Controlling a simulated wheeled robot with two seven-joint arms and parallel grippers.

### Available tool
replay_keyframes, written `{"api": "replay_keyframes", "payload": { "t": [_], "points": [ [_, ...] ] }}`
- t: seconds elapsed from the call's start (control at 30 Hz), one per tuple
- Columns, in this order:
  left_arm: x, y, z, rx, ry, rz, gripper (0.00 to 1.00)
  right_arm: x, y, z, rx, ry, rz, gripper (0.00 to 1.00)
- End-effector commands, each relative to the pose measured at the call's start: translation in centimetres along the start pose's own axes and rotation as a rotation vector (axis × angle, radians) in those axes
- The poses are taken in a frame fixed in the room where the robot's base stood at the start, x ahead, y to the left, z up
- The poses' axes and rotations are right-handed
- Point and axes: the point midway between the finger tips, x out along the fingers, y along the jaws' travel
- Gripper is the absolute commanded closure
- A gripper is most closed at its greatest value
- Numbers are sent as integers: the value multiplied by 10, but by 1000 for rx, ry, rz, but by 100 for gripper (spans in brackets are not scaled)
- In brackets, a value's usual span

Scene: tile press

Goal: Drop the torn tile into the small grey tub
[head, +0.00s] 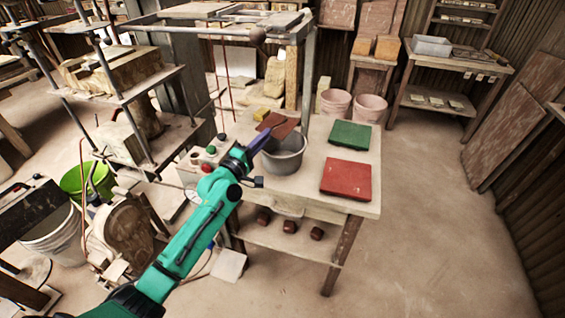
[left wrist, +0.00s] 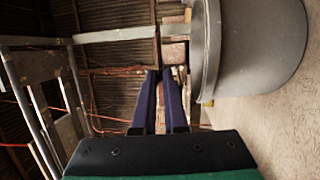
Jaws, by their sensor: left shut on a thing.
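The torn tile (head: 279,124) is a thin reddish-brown piece with an uneven outline. In the left wrist view, a thin brown strip (left wrist: 156,38) between my fingertips appears to be the tile edge-on. My left gripper (head: 267,134) has purple fingers and is shut on the tile's near edge. It holds the tile above the table, around the rim of the small grey tub (head: 285,161). The tub stands upright on the table; its floor is hidden. The tub also shows large at the right of the left wrist view (left wrist: 262,60). My right gripper is not in view.
A green slab (head: 350,135) and a red slab (head: 346,179) lie on the table (head: 320,150) right of the tub. A yellow block (head: 261,114) sits behind. A metal frame (head: 308,75) rises at the back. Two pinkish buckets (head: 369,108) stand beyond the table.

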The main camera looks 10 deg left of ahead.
Motion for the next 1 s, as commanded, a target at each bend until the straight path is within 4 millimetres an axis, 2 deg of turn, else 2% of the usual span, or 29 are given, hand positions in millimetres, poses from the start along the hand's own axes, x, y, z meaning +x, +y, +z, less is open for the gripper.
{"api": "replay_keyframes", "payload": {
  "t": [0.03, 0.23, 0.3, 0.33, 0.73, 0.87, 1.0],
  "points": [
    [0, -3, 0, 1, 0, 4, 100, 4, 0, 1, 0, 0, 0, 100],
    [0, 0, 0, 1, 0, 4, 100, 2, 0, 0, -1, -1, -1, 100],
    [0, 0, 0, 1, 0, 3, 67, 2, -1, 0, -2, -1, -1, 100],
    [0, -1, 0, 1, 0, 3, 56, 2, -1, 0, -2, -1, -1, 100],
    [-5, -3, 0, 0, 0, -1, 55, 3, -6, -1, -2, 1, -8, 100],
    [-25, -5, 0, 1, 0, -3, 55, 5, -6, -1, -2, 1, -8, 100],
    [-61, -6, 1, 1, -2, -4, 55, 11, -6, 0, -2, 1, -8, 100]
  ]
}}
